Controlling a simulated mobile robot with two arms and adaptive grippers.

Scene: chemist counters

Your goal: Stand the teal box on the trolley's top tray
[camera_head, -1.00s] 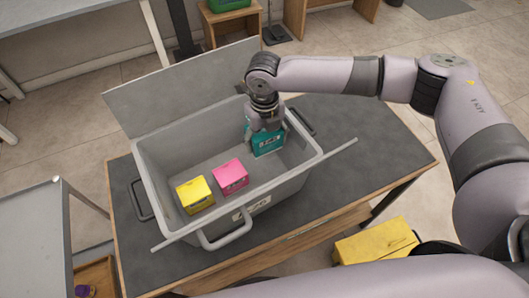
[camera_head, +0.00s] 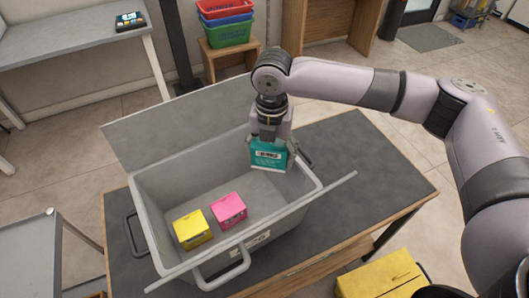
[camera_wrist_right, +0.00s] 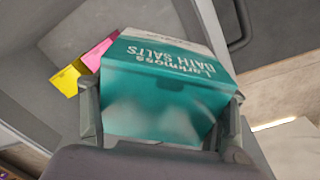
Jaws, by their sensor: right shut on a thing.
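The teal box (camera_head: 268,156) has a white lower band and is held by my right gripper (camera_head: 269,141) over the right end of the grey open crate. In the right wrist view the teal box (camera_wrist_right: 165,95), lettered "Bath Salts", fills the space between the two fingers of the gripper (camera_wrist_right: 160,128). The trolley's grey top tray (camera_head: 45,250) shows at the lower left, partly cut off by the picture edge; its visible part is bare. My left gripper is not in view.
The grey crate (camera_head: 155,235) on the dark table (camera_head: 385,185) holds a yellow box (camera_head: 192,230) and a pink box (camera_head: 229,210). Its lid (camera_head: 180,122) stands open at the back. A yellow box (camera_head: 385,275) is at the lower right. Stacked baskets (camera_head: 228,25) stand behind.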

